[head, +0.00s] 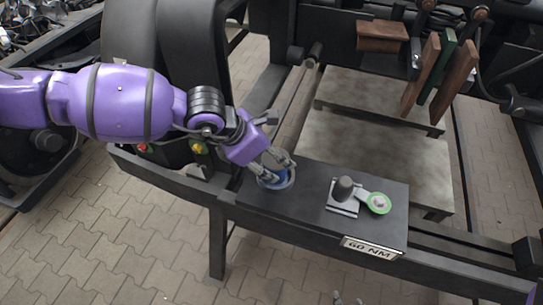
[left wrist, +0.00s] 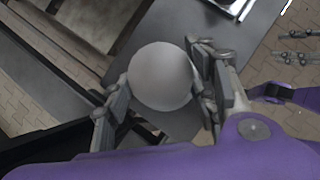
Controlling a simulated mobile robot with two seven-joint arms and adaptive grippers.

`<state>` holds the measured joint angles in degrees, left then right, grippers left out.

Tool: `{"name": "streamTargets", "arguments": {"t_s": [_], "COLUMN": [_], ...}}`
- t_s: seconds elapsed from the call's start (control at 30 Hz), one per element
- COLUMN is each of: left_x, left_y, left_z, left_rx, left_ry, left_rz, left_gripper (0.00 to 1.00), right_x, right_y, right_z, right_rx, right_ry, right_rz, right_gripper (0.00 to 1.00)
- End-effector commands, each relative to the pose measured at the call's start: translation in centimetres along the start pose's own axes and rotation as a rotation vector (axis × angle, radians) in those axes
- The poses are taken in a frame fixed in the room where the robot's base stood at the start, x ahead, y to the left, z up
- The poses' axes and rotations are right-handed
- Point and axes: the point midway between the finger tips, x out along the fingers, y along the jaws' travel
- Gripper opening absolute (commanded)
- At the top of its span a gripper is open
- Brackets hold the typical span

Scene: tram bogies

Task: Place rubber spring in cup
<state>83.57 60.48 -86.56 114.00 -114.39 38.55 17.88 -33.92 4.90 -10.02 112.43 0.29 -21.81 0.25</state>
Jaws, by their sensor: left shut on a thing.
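My left gripper (head: 272,168) reaches down to the near left end of the dark bench plate. It is shut on a round thing, which I take to be the rubber spring; it shows as a smooth pale grey disc (left wrist: 160,76) between the fingers (left wrist: 160,92) in the left wrist view. In the head view a grey round rim (head: 277,187), apparently the cup, with blue inside shows at the fingertips. The fingers cover part of it, so I cannot tell how deep the spring sits. My right gripper (left wrist: 297,46) is open and empty at the right of the wrist view.
Brown and green blocks (head: 440,75) hang behind.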

Motion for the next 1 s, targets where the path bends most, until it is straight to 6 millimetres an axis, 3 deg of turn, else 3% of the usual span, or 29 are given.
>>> {"name": "streamTargets", "arguments": {"t_s": [0.27, 0.3, 0.4, 0.8, 1.0], "left_x": [0.1, 0.1, 0.1, -0.2, -3.2], "left_y": [0.0, 0.0, 0.0, 0.1, 0.1], "left_z": [0.0, -0.1, -0.1, 0.1, 0.1], "left_rx": [0.001, 0.001, 0.001, 0.001, -0.001], "left_ry": [-0.003, -0.001, -0.001, -0.002, -0.002], "left_rz": [0.001, 0.001, 0.001, 0.002, 0.004], "left_gripper": [0.06, 0.57, 0.7, 0.71, 0.71], "right_x": [0.0, 0.0, 0.0, 0.0, -0.1], "right_y": [0.0, 0.0, 0.0, 0.1, 0.1], "right_z": [-0.1, -0.2, -0.2, -0.3, -0.6], "right_rx": [0.0, 0.0, 0.0, 0.0, 0.001], "right_ry": [0.003, 0.003, 0.004, 0.005, 0.01], "right_rz": [0.0, 0.001, 0.001, 0.001, 0.001], "right_gripper": [0.4, 0.4, 0.4, 0.4, 0.4]}}
